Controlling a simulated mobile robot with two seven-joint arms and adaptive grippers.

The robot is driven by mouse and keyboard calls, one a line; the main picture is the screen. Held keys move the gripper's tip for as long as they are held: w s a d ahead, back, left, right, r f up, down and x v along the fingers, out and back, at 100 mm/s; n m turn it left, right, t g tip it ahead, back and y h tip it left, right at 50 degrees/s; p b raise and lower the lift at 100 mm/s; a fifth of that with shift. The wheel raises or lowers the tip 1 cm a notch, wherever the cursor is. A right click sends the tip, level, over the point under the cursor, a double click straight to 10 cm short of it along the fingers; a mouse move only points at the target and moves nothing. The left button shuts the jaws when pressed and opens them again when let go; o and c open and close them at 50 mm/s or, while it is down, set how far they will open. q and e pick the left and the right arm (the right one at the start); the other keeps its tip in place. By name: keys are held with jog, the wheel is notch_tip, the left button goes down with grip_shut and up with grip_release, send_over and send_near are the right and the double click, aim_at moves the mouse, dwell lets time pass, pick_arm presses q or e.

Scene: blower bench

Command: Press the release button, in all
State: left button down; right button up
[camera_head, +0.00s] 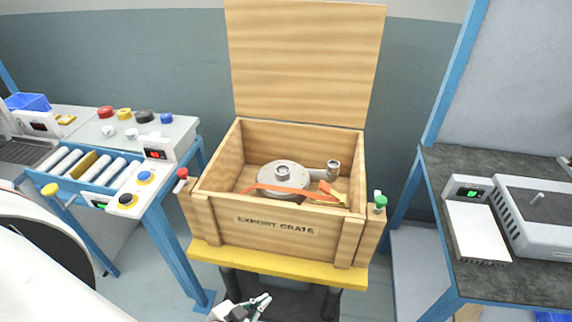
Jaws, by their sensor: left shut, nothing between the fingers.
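No button in view carries a readable release label, so I cannot tell which one it is. On the left bench, the back panel has a red button (105,112), a yellow button (124,113), a black button (144,116) and a blue button (166,118). My left gripper (262,303) is at the bottom edge, in front of the crate, shut and empty, apart from all buttons. My right gripper is not in view.
An open wooden export crate (275,228) holds a grey blower (284,176) with an orange strap. A red knob (182,174) and green knob (380,201) are on its sides. A right bench (437,165) carries a scale-like device (478,230) and grey tray (540,215).

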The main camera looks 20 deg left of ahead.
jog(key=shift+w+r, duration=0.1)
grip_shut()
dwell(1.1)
